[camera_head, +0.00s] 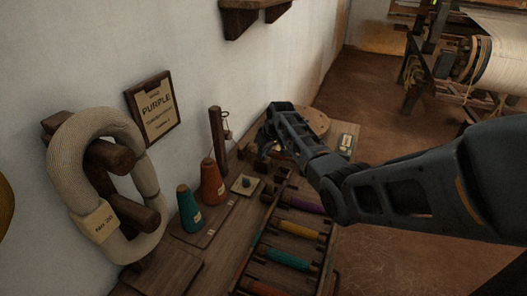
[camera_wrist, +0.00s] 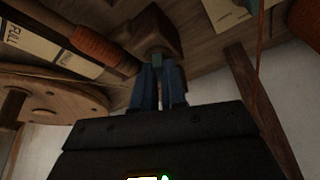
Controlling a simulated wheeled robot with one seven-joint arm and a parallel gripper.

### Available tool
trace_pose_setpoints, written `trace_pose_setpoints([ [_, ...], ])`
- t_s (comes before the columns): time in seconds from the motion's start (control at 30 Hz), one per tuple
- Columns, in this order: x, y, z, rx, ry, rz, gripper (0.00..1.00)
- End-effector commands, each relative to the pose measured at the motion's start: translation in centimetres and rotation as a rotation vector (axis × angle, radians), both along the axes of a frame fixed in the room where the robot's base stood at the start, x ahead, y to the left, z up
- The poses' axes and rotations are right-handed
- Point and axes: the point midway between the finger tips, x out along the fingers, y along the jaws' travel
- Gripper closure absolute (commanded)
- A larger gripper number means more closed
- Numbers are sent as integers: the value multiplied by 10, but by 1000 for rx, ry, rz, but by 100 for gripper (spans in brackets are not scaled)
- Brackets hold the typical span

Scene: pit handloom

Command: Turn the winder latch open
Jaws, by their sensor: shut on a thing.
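In the wrist view my gripper (camera_wrist: 158,66) has its two blue fingers close together at a dark wooden block (camera_wrist: 152,30). A small greenish piece (camera_wrist: 157,60) shows between the fingertips, against the block; I take it for the winder latch, and the fingers are shut on it. How far it is turned cannot be told. In the head view my gripper (camera_head: 262,150) reaches down to the far end of the bench, beside the winder's round wooden disc (camera_head: 314,121). My arm hides most of the winder and the latch there.
A rack of coloured bobbins (camera_head: 285,259) stands on the bench nearer me. Orange (camera_head: 212,183) and teal (camera_head: 189,210) cones and a wooden post (camera_head: 218,142) stand to its left. A yarn hank (camera_head: 71,170) hangs on the wall. In the wrist view an orange-wound bobbin (camera_wrist: 97,44) lies close by.

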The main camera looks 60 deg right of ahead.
Motion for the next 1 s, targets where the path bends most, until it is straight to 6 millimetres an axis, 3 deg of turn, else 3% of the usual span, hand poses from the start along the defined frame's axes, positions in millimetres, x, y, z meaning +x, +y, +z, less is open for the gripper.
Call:
trace_pose_setpoints([
  [0.5, 0, -3, -2, 1, 0, 390, 100],
  [1.0, 0, -3, 0, 0, 2, 498, 100],
])
